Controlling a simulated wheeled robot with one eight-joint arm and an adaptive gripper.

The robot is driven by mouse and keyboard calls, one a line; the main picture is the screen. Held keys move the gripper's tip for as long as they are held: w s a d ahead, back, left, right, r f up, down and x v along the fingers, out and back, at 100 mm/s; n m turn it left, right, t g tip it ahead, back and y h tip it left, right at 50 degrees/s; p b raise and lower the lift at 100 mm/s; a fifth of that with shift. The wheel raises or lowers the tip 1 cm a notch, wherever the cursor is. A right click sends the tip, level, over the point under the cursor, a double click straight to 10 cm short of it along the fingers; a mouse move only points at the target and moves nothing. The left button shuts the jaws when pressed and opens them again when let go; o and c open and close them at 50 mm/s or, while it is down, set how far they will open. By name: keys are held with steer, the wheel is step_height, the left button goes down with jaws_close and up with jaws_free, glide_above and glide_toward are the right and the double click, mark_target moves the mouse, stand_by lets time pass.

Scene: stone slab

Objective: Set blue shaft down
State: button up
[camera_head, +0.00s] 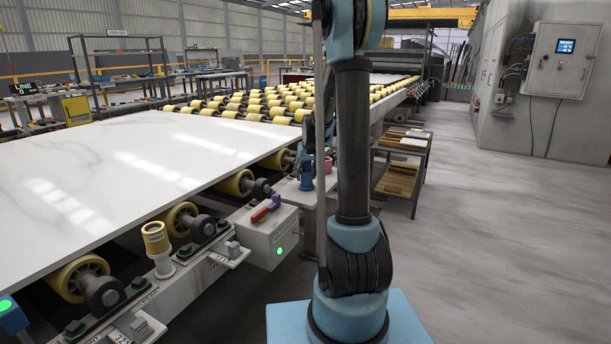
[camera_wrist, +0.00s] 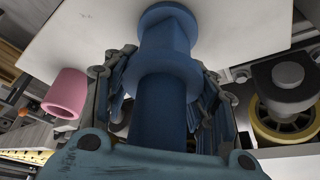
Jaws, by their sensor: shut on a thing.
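The blue shaft (camera_wrist: 168,55) fills the middle of the wrist view, with a wide collar partway along and a flared end. My gripper (camera_wrist: 163,92) has its dark linked fingers shut around both sides of it. The shaft's near end is hidden by the gripper's body. In the head view the blue shaft (camera_head: 306,177) shows small beside the conveyor, over a light grey shelf, partly behind my arm. I cannot tell whether it touches the shelf.
A pink cylinder (camera_head: 328,165) stands close by; it also shows in the wrist view (camera_wrist: 66,93). A white slab (camera_head: 130,180) lies on yellow rollers. A rack (camera_head: 402,165) stands behind; the floor at right is clear.

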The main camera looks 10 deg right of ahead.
mark_target(309, 173)
steer(key=o, duration=1.3)
steer(key=shift+r, duration=0.1)
steer(key=v, duration=1.1)
steer(key=shift+r, duration=0.1)
steer(key=s+f+g, duration=0.1)
steer(key=s, duration=2.2)
steer(key=shift+m+g+h, duration=0.4)
steer(key=shift+m+g, duration=0.3)
steer(key=s+f, duration=0.3)
steer(key=s, duration=0.3)
steer(key=s+f, duration=0.3)
steer(key=s, duration=0.3)
steer(key=s+f, duration=0.4)
steer(key=s, duration=0.1)
steer(key=shift+s, duration=0.4)
